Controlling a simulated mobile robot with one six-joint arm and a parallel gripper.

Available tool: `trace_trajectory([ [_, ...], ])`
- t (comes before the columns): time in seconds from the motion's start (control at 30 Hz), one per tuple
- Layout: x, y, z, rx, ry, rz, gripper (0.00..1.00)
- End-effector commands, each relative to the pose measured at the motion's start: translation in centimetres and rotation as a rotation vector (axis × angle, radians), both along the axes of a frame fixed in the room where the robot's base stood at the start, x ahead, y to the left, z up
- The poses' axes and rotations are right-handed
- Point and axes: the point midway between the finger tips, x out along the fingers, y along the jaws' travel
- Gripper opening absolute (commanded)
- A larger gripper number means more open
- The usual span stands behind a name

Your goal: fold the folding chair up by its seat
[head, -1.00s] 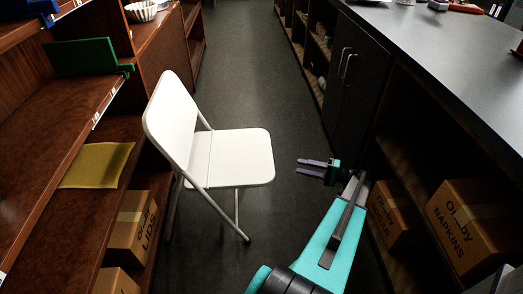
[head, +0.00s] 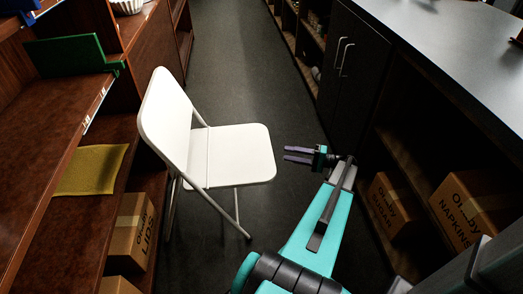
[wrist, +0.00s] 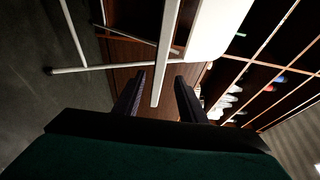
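The white folding chair (head: 238,155) stands unfolded in the aisle, its seat flat and its backrest (head: 168,125) to the left. My gripper (head: 286,154) is to the right of the seat's front edge, apart from it, with its two fingers pointing left toward the seat. In the wrist view the fingers (wrist: 158,98) are spread with a gap between them. Nothing is held.
Wooden shelves with a green tray (head: 72,53), a yellow cloth (head: 92,170) and a LIDS box (head: 130,230) line the left. A dark counter (head: 440,50) with SUGAR (head: 393,205) and NAPKINS (head: 468,205) boxes lines the right. The aisle floor (head: 235,60) behind the chair is clear.

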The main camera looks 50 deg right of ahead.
Motion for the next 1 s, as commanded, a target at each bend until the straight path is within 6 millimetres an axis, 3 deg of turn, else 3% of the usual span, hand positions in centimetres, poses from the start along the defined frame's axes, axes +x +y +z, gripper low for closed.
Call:
trace_trajectory([
  [0.27,2.0,1.1,-0.1,0.000,0.000,-0.003,0.38],
  [1.0,10.7,5.5,-0.2,0.000,0.000,-0.005,0.38],
])
